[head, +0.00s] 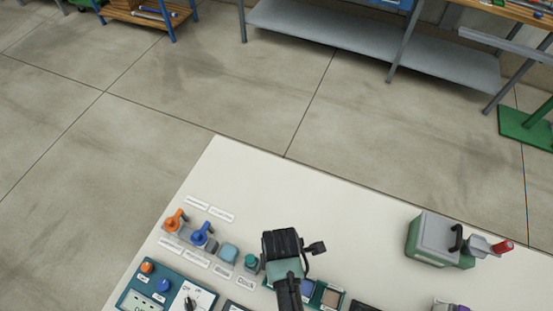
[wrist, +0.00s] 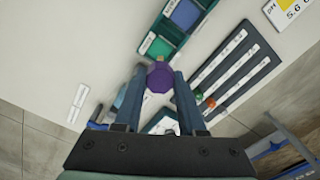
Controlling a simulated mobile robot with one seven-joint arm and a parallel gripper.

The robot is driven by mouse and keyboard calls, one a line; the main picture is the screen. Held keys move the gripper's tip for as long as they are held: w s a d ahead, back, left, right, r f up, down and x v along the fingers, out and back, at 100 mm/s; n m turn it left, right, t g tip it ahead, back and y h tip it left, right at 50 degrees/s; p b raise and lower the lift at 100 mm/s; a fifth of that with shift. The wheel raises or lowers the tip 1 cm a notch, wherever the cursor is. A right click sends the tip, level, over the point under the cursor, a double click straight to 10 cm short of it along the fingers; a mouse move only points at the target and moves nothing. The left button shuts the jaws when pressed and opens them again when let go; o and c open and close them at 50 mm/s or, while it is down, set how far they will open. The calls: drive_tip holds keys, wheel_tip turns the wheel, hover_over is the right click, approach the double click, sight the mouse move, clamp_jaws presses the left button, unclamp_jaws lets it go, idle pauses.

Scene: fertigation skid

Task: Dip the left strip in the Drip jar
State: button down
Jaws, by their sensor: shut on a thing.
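My gripper (wrist: 160,78) is shut on a purple faceted piece (wrist: 160,76), seen almost end-on between the two fingers. A small tan bit shows just past it; whether this is the left strip's body I cannot tell. In the head view my gripper and arm (head: 282,250) hang over the near part of the white table, and the held piece is hidden. Two small jars, one blue-grey (head: 228,252) and one teal-topped (head: 251,262), stand just left of the gripper with labels in front. The labels are too small to read, so the Drip jar is not certain.
A tray with green and blue squares (wrist: 168,28) lies beyond the fingers. A dark slotted panel (wrist: 238,65) is to its right. Orange (head: 175,220) and blue (head: 201,234) valves stand at the left. A grey-green box (head: 433,238) stands at the right. The table's far middle is clear.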

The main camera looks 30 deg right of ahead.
wheel_tip(320, 180, down, 2)
drive_tip(key=shift+s+f+b, duration=0.1)
drive_tip(key=shift+b, duration=0.9)
drive_tip(key=shift+f+b, duration=1.85)
drive_tip(key=shift+f, duration=1.05)
drive_tip(key=shift+r, duration=0.1)
wheel_tip(320, 180, up, 8)
drive_tip(key=p, duration=0.9)
drive_tip(key=shift+r, duration=0.25)
drive_tip(key=shift+f, duration=0.1)
